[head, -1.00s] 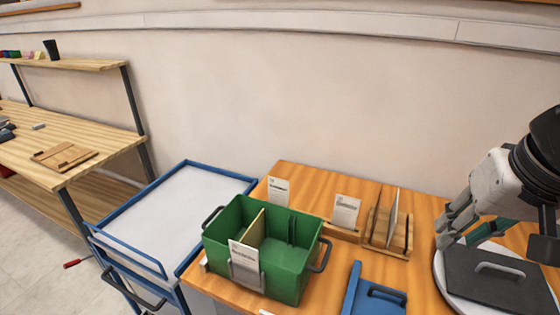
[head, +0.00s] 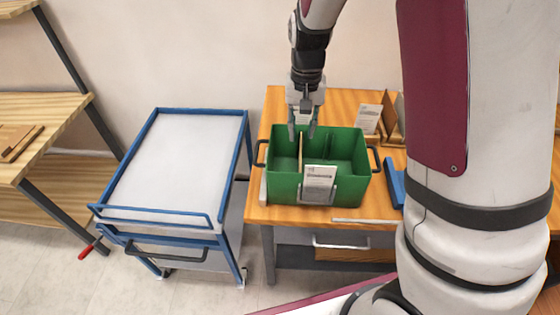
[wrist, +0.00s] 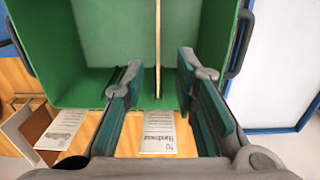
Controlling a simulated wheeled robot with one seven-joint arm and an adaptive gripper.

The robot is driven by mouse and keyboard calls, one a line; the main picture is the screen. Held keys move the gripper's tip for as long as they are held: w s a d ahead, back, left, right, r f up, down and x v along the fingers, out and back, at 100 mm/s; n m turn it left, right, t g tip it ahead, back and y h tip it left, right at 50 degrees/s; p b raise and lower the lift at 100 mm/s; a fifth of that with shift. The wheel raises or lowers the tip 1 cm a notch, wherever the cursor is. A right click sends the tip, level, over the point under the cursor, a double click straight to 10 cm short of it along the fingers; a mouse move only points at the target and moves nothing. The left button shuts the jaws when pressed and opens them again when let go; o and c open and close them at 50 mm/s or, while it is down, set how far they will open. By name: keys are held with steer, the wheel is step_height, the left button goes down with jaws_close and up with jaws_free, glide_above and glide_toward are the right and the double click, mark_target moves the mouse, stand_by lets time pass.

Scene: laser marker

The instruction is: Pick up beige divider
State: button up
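The beige divider (head: 300,153) stands upright inside the green bin (head: 345,183), towards its left side. In the wrist view the divider (wrist: 158,42) shows as a thin edge running up the picture between my fingertips. My gripper (head: 303,132) is over the back left of the bin, pointing down. In the wrist view my gripper (wrist: 159,75) is open, with one finger on each side of the divider's line. No contact with the divider shows. The lower part of the divider is hidden by the bin's front wall in the head view.
The bin has black handles and a white card (head: 319,178) on its front, and stands on a wooden table (head: 277,109). A blue-framed cart (head: 180,150) is to the left. Another card (head: 368,118) stands behind the bin. My arm hides the table's right side.

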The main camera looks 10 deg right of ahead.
steer(key=f+p, duration=0.1)
steer(key=f, duration=1.1)
steer(key=shift+s+d+f+p, duration=0.1)
steer(key=shift+s+f+p, duration=0.1)
steer(key=shift+f+p, duration=0.15)
steer(key=shift+w+f, duration=0.1)
steer(key=shift+f, duration=0.4)
steer(key=shift+c, duration=0.6)
jaws_close()
